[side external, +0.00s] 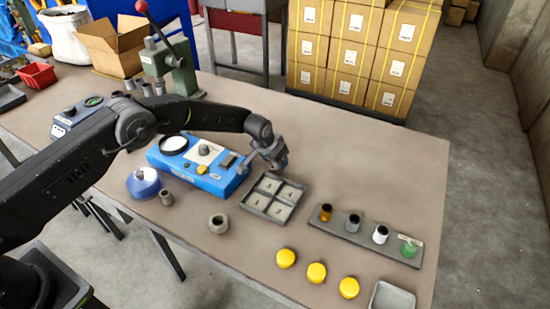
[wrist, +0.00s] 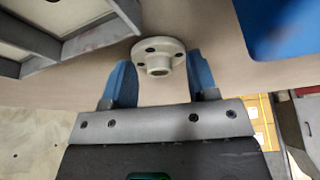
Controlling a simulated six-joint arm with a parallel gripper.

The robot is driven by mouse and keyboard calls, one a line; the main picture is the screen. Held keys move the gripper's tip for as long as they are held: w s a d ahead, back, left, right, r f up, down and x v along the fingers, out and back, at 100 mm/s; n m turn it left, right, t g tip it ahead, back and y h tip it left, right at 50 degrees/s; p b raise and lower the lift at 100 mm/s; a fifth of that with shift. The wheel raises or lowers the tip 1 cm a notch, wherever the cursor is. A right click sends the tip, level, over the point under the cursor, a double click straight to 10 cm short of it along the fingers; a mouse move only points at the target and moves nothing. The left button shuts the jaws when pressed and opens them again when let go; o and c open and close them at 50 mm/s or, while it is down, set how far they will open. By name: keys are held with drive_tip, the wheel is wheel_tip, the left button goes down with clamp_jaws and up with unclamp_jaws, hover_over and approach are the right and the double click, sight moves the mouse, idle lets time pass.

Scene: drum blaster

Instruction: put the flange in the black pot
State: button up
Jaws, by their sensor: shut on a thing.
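My gripper (side external: 279,167) is low over the table, between the blue fixture and the four-compartment tray. In the wrist view its two blue fingers are shut on a pale flange (wrist: 158,58), a round disc with small holes and a central hub. In the side view I cannot make the flange out. A row of small pots stands on a grey rack to the right: an amber pot (side external: 326,212), a dark grey pot (side external: 353,222), a white-and-black pot (side external: 380,234) and a green one (side external: 408,247). Which one is the black pot is hard to tell at this size.
The numbered compartment tray (side external: 254,200) is close beside my gripper, with the blue fixture (side external: 192,175) on its left. The table behind the rack is clear.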

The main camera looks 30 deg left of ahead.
drive_tip(key=shift+f, duration=0.1)
drive_tip(key=o, duration=1.1)
drive_tip(key=shift+c, duration=0.2)
